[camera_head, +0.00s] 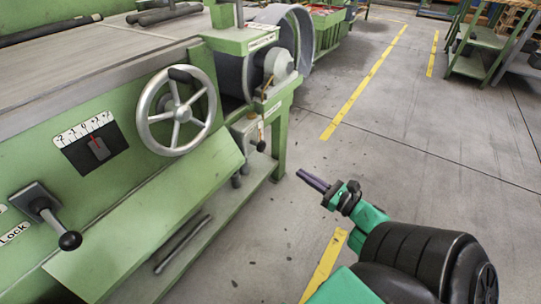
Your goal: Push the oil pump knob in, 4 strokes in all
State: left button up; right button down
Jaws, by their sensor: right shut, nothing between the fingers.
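A small dark knob (261,146) sticks out low on a small grey box (244,128) on the green machine's side, below and right of the handwheel. It looks like the oil pump knob, but no readable label confirms this. My right gripper (313,181) is shut and empty. Its dark fingers point up and left toward the machine, apart from the knob and to its right in the picture. My left gripper is out of view.
A grey spoked handwheel (177,111) projects from the green machine (118,169). A lever with a black ball (70,240) stands by a "Lock" label. A green leg (281,140) rises just right of the knob. The concrete floor (410,135) at right is clear.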

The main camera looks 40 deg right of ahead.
jog(key=b, duration=0.1)
send_near(262, 149)
jog(key=w, duration=0.1)
jog(key=w+b, duration=0.1)
jog(key=w, duration=0.3)
jog(key=shift+w+a, duration=0.1)
jog(key=shift+w, duration=0.3)
jog(key=shift+w+a, duration=0.1)
jog(key=shift+w, duration=0.4)
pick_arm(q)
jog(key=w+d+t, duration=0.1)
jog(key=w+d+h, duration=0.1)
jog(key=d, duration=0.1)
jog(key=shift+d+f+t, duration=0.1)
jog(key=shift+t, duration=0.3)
